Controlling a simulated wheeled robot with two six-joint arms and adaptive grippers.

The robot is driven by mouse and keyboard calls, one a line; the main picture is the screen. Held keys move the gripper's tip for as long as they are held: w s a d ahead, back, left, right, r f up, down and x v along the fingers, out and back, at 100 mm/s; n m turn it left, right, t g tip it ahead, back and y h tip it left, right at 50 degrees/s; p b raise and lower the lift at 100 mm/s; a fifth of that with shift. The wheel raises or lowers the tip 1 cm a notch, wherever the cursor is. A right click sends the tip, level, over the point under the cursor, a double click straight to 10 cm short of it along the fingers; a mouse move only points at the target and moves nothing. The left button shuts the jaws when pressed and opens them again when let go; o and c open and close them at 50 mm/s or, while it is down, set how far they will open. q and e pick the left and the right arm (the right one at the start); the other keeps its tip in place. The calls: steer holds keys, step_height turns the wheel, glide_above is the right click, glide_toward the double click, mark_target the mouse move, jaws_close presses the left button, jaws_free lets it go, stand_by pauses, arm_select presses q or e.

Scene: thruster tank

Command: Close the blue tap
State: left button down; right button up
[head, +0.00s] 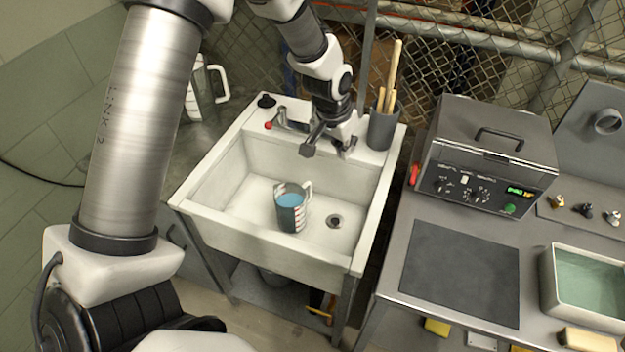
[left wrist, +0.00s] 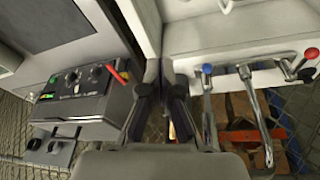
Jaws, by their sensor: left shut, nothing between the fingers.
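The blue tap (left wrist: 207,70) shows in the left wrist view as a blue knob on a metal stem at the sink's back ledge. In the head view I cannot make it out behind my arm. The red tap (head: 268,125) stands left of my gripper in the head view, and right of the blue one in the left wrist view (left wrist: 311,53). My left gripper (head: 344,147) is shut and empty over the right back of the sink. In the left wrist view its fingers (left wrist: 161,80) are together, just left of the blue knob and apparently apart from it.
A measuring jug (head: 291,210) with blue liquid stands in the white sink (head: 240,229). A holder (head: 383,127) with wooden handles stands close right of my gripper. A grey appliance (head: 485,155) sits on the bench at right. A wire fence (head: 440,60) runs behind.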

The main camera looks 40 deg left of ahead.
arm_select(q)
steer(key=shift+n+g, duration=0.4)
steer(key=shift+g, duration=0.4)
steer(key=s+d+f, duration=0.1)
steer(key=s+f, duration=0.3)
steer(key=f, duration=0.1)
steer(key=s+d+f, duration=0.1)
steer(key=s+f, duration=0.4)
steer(key=f, duration=0.1)
steer(key=s+d+f, duration=0.1)
steer(key=s+f, duration=0.3)
steer(key=f, duration=0.1)
steer(key=shift+s+f, duration=0.25)
steer(key=shift+f, duration=0.1)
arm_select(e)
steer(key=shift+s+f, duration=0.15)
steer(key=shift+s, duration=0.35)
arm_select(q)
steer(key=s+f+g+b, duration=0.1)
steer(key=s+f+b, duration=0.8)
steer(key=s+f, duration=0.7)
steer(key=shift+s+d+n+y, duration=0.3)
steer(key=shift+s+d+y, duration=0.1)
steer(key=shift+s, duration=0.35)
arm_select(e)
step_height(320, 180, down, 9)
arm_select(q)
steer(key=shift+f, duration=0.1)
